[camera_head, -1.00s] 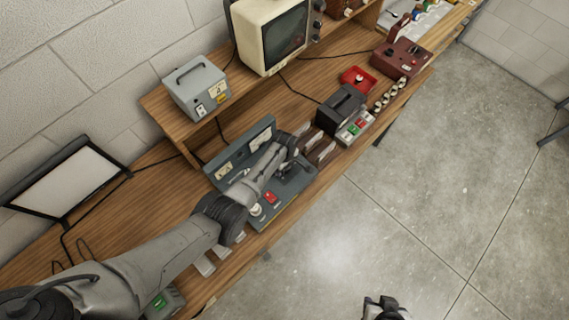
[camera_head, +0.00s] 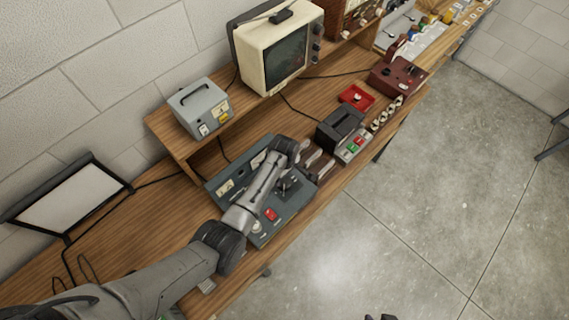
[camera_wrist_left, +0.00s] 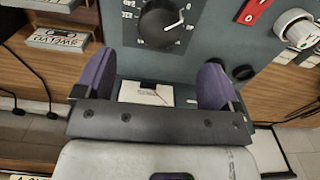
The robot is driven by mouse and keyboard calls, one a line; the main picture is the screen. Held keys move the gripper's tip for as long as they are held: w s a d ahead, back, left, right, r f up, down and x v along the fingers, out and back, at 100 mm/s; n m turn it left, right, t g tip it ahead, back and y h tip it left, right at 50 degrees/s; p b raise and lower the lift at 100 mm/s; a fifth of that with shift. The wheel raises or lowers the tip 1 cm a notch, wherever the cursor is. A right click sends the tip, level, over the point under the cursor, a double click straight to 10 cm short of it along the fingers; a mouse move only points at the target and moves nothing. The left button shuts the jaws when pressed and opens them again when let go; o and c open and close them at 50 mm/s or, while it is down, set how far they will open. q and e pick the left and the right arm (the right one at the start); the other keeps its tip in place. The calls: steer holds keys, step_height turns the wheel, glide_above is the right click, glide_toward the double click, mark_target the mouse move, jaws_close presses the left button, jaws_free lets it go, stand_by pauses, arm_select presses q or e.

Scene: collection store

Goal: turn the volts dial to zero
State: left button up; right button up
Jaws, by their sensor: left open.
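A grey-green console (camera_head: 287,213) lies on the wooden bench, partly covered by my left arm. In the left wrist view its panel holds a black round dial (camera_wrist_left: 160,22) with a white pointer mark and white scale figures. A pale knob (camera_wrist_left: 298,28) is at the right, and a red switch (camera_wrist_left: 252,10) lies between them. I cannot read which control is marked volts. My left gripper (camera_wrist_left: 157,78) is open and empty, with its purple-padded fingers apart over the panel; the black dial is beyond the fingertips. My right gripper (camera_head: 381,317) barely shows at the bottom edge.
A black device (camera_head: 341,124) and a red tray (camera_head: 356,97) stand farther along the bench. A cream monitor (camera_head: 275,50) and a grey box (camera_head: 200,107) are on the raised shelf. Open floor lies to the right.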

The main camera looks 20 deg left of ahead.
arm_select(q)
steer(key=shift+r, duration=2.65)
